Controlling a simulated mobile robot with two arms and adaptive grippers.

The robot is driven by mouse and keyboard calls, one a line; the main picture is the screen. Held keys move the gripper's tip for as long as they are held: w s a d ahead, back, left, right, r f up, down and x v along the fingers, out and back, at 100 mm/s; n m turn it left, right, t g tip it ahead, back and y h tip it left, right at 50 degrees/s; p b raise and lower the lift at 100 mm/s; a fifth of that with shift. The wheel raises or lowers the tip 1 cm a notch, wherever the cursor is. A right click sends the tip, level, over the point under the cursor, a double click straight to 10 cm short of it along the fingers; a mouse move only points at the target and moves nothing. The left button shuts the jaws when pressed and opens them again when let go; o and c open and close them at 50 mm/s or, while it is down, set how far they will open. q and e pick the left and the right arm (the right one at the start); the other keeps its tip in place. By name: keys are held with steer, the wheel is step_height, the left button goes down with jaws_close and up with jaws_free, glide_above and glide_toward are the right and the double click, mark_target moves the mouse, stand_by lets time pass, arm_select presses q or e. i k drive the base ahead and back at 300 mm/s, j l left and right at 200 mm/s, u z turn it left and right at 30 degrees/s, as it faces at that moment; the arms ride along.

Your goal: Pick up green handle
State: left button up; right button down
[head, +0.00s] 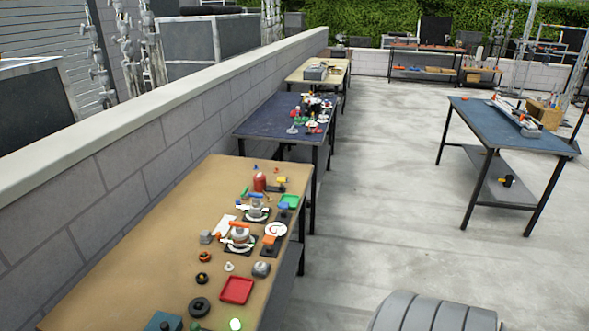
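Several green things show on the near brown table (130,262), and I cannot tell for sure which is the green handle. Neither of my grippers is in view.
The near table also holds a red tray (237,290), a black ring (199,307) and a red cylinder (260,182). A block wall (125,168) runs along its left. A dark blue table (258,122) stands behind. Open concrete floor (385,210) lies to the right.

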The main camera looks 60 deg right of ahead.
mark_target(243, 195)
steer(key=z, duration=1.45)
